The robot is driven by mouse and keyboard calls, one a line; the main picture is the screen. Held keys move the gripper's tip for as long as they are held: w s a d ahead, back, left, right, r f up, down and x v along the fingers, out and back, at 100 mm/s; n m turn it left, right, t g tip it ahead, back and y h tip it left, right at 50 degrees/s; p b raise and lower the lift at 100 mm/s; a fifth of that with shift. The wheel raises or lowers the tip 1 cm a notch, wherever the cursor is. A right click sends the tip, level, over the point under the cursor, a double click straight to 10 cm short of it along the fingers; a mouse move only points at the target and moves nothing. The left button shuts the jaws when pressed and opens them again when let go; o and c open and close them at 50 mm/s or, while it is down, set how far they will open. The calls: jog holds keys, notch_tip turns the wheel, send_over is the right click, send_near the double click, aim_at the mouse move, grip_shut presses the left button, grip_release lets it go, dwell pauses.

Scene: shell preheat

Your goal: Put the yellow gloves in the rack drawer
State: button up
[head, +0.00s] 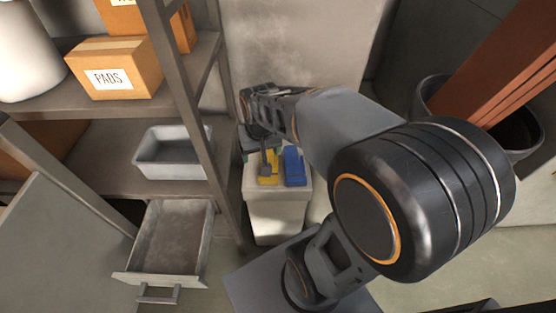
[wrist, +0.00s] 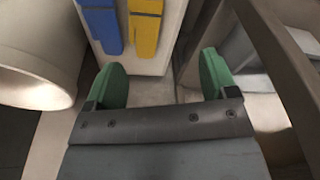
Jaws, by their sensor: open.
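The yellow gloves (head: 268,168) lie on top of a white box-like stand (head: 277,211), to the left of a blue pair (head: 294,167). In the wrist view the yellow gloves (wrist: 145,28) are at the top centre, beyond my fingertips. My gripper (wrist: 160,82) is open, with green finger pads apart and nothing between them. In the head view my gripper (head: 266,160) hangs over the stand by the yellow gloves and partly covers them. The rack drawer (head: 172,240) is pulled open at the lower left and looks empty.
The metal rack's upright (head: 190,100) stands between the drawer and the stand. A grey bin (head: 172,170) sits on the shelf above the drawer. A PADS box (head: 115,68) is on the upper shelf. The blue gloves show in the wrist view (wrist: 100,25).

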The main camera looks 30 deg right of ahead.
jog(key=shift+o, duration=0.2)
jog(key=w+d+f+m+g+p, duration=0.1)
jog(key=w+d+f+m+p, duration=0.1)
jog(key=w+d+f, duration=0.3)
jog(key=w+d+m, duration=0.1)
jog(key=w, duration=0.3)
jog(key=shift+f+g, duration=0.2)
jog(key=shift+g, duration=0.2)
send_over(269, 161)
jog(key=shift+m, duration=0.4)
notch_tip(269, 161, down, 9)
jog(key=shift+f+b, duration=0.1)
jog(key=shift+b, duration=0.35)
jog(key=shift+a+f+b, duration=0.1)
jog(key=shift+f+b, duration=0.3)
jog(key=shift+f, duration=2.6)
jog(key=c, duration=0.7)
jog(key=shift+r, duration=0.1)
jog(key=shift+c, duration=0.2)
